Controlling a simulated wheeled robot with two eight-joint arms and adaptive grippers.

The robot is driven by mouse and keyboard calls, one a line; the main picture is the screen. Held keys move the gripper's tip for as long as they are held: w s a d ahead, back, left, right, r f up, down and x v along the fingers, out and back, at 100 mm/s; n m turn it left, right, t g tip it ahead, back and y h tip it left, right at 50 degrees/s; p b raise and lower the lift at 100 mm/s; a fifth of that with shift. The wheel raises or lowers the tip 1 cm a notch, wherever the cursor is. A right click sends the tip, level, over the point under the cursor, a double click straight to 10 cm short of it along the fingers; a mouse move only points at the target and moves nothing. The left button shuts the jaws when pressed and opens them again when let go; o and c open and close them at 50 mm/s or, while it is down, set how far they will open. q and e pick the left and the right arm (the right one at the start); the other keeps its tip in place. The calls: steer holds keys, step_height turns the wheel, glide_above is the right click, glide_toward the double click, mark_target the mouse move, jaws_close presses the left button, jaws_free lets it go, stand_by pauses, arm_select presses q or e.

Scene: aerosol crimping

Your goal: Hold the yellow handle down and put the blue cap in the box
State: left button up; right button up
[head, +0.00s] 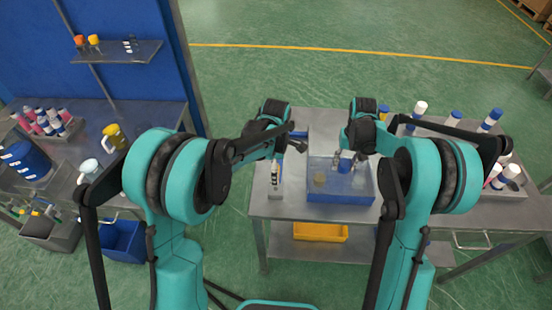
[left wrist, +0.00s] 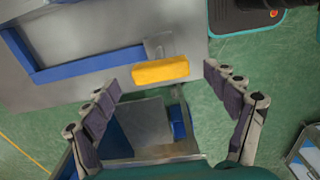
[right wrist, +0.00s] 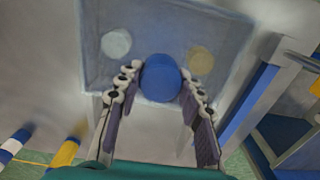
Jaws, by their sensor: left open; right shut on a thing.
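The blue cap (right wrist: 160,78) is held between the fingers of my right gripper (right wrist: 162,80). In the head view the blue cap (head: 345,161) is over the far part of the blue box (head: 340,198). The box interior shows in the right wrist view (right wrist: 130,20), with a whitish round piece (right wrist: 116,43) and a yellowish one (right wrist: 201,60) inside. The yellow handle (left wrist: 160,72) lies between the spread fingers of my left gripper (left wrist: 161,77), with gaps at both sides. In the head view my left gripper (head: 294,146) hides the handle.
A small upright black-and-white item (head: 275,172) stands left of the box. Bottles with blue and white caps (head: 455,117) stand on the right. A yellow bin (head: 320,232) is on the lower shelf.

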mark_target(276, 190)
arm_select(q)
steer(key=shift+f, duration=1.65)
steer(key=c, duration=1.2)
steer(key=shift+c, duration=0.2)
